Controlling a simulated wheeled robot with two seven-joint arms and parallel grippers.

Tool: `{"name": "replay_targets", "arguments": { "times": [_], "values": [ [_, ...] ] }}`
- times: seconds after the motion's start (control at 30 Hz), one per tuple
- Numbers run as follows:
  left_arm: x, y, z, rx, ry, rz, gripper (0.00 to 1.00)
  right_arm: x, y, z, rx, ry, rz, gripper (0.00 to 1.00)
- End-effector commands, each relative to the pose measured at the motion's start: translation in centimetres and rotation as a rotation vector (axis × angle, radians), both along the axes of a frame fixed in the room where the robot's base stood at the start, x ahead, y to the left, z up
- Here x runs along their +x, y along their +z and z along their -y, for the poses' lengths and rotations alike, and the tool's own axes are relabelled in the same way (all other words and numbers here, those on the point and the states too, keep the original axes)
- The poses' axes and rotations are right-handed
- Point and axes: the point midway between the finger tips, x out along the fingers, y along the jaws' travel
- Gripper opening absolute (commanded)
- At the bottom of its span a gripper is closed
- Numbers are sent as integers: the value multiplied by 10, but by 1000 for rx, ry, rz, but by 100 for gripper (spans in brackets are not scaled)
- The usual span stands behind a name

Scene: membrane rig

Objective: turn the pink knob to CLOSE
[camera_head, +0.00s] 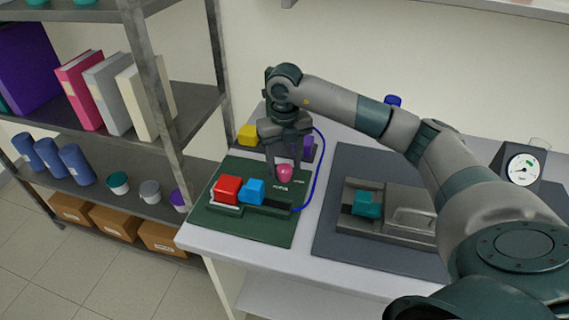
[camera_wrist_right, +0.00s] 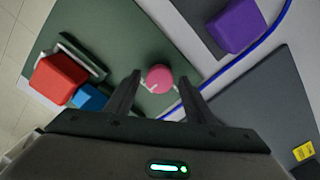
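The pink knob (camera_head: 285,173) stands on a dark green panel (camera_head: 270,228), with small white lettering beside it that is too small to read. My right gripper (camera_head: 286,163) points down at the knob from above. In the right wrist view the round pink knob (camera_wrist_right: 159,78) sits between the tips of the two open fingers (camera_wrist_right: 159,84), with a gap visible on each side. A small pale mark shows on the knob's lower edge. My left gripper is not in view.
Red (camera_head: 227,189) and blue (camera_head: 252,191) blocks sit on the panel, left of the knob. A blue cable (camera_head: 318,175) curves right of it. A grey mat holds a fixture with a teal block (camera_head: 367,204). Yellow (camera_head: 247,134) and purple blocks are behind. A shelf post (camera_head: 152,85) stands left.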

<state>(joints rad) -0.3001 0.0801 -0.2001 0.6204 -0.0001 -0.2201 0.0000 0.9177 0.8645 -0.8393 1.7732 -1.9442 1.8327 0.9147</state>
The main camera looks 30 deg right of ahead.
Motion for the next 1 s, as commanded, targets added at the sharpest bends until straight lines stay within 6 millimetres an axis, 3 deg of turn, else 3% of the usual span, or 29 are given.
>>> {"name": "replay_targets", "arguments": {
  "times": [0.53,0.83,1.0],
  "values": [
    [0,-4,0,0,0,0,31,0,8,-1,1,3,-2,52],
    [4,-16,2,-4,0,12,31,0,52,-1,1,3,1,52],
    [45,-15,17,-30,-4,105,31,0,86,-1,2,4,1,52]
  ]
}}
